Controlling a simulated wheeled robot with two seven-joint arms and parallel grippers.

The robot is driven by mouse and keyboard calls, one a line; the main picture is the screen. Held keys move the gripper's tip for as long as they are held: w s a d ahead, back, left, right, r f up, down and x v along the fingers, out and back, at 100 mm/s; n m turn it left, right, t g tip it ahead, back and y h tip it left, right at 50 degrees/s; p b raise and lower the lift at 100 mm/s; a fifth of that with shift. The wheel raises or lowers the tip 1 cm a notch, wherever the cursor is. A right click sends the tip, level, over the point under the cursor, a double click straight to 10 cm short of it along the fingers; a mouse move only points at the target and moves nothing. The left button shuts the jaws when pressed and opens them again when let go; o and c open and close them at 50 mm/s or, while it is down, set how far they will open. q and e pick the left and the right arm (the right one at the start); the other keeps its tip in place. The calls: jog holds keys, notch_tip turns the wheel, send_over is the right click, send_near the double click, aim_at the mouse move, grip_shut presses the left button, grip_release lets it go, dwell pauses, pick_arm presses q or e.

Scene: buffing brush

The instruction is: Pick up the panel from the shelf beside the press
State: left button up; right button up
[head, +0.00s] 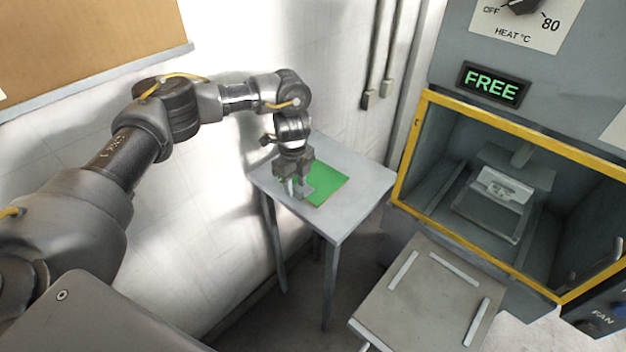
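A flat green panel (328,184) lies on a small grey table-like shelf (362,187) to the left of the press (430,160). My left gripper (297,193) points down over the left part of the panel and hides some of it. Its two fingers are apart, with a gap between them. I cannot tell whether the fingertips touch the panel or the shelf top. My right gripper is not in view.
The press has a yellow-framed opening and a lit FREE sign (492,84). A grey plate with pale strips (425,300) stands in front of it, right of the shelf. A white wall (190,240) runs close behind the shelf and my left arm. A cork board (80,45) hangs at upper left.

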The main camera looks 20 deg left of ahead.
pick_arm(q)
jog(key=shift+f, duration=0.75)
jog(key=shift+c, duration=0.5)
grip_shut()
